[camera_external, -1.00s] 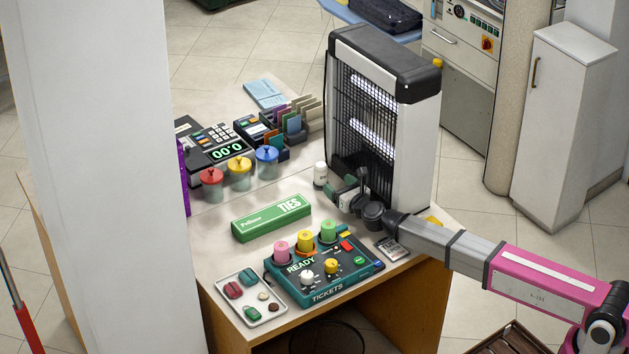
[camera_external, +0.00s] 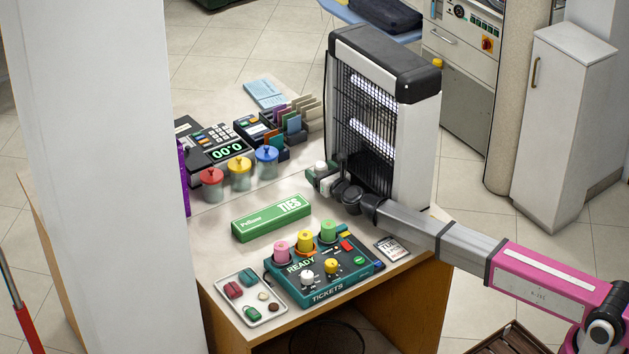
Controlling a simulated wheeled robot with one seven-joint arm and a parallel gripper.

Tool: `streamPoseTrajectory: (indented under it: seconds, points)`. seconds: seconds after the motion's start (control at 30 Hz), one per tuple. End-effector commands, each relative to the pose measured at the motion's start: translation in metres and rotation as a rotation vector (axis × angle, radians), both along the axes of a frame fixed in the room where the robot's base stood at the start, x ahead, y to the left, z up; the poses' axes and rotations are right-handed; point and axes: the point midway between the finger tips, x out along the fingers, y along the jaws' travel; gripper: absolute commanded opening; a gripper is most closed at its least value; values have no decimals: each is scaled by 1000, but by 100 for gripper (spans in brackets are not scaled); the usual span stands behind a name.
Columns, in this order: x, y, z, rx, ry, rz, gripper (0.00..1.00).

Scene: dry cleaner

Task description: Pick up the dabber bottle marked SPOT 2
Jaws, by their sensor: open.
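A small white bottle (camera_external: 320,166) stands on the counter just left of the heater-like unit; no marking on it can be read, so I cannot confirm it says SPOT 2. Only its upper part shows; my gripper hides the lower part. My gripper (camera_external: 318,178) is open and low at the bottle, with its fingers beside or around it. I cannot tell whether they touch it.
A tall black-and-white unit with a grille (camera_external: 385,115) stands close to the right of my gripper. Jars with red, yellow and blue lids (camera_external: 267,165) stand to the left. A green TIES box (camera_external: 271,218) and the TICKETS panel (camera_external: 325,265) lie in front.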

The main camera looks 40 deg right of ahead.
Motion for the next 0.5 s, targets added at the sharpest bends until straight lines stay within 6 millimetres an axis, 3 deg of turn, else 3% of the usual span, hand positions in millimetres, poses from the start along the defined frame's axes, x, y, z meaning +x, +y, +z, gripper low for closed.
streamPoseTrajectory:
  seconds: [0.03,0.07,0.2,0.23,0.5]
  points:
    - [0,0,0,0,0,0,73]
    - [0,0,0,0,0,0,67]
    - [-1,0,0,0,0,0,21]
    - [-1,0,0,0,0,0,16]
    - [-1,0,0,0,0,0,15]
